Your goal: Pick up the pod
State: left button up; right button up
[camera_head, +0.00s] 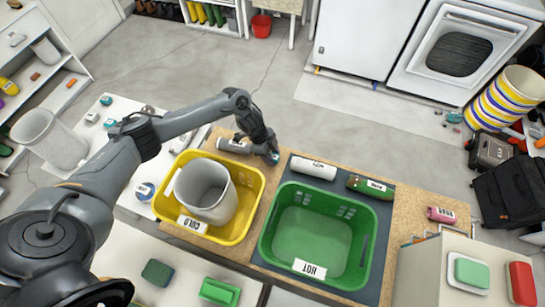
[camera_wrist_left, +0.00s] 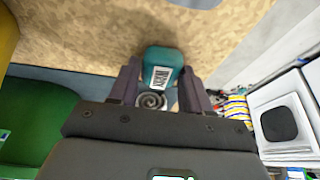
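A teal pod with a white label sits between the two fingers of my left gripper in the left wrist view, and its teal part (camera_wrist_left: 165,58) reaches past the fingertips. A grey spiral shows below it between the fingers. In the head view the pod (camera_head: 274,158) shows as a small teal patch at the tip of my left gripper (camera_head: 267,148), over the back edge of the wooden table. The fingers lie close along both sides of the pod. I cannot tell whether they press on it or whether it is off the table. My right gripper is not in view.
A yellow COLD basket (camera_head: 255,195) holds a grey bin, and a green HOT basket (camera_head: 268,240) stands on a dark mat. A grey labelled can (camera_head: 232,146) lies beside my gripper. A white can (camera_head: 313,168) and a green can (camera_head: 370,185) lie behind the green basket.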

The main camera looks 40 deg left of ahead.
pick_arm(q)
jog(key=shift+c, duration=0.9)
notch_tip(320, 180, up, 9)
jog(key=shift+f+b, duration=0.1)
jog(key=shift+b, duration=0.2)
jog(key=shift+r, duration=0.6)
jog(key=shift+c, duration=0.9)
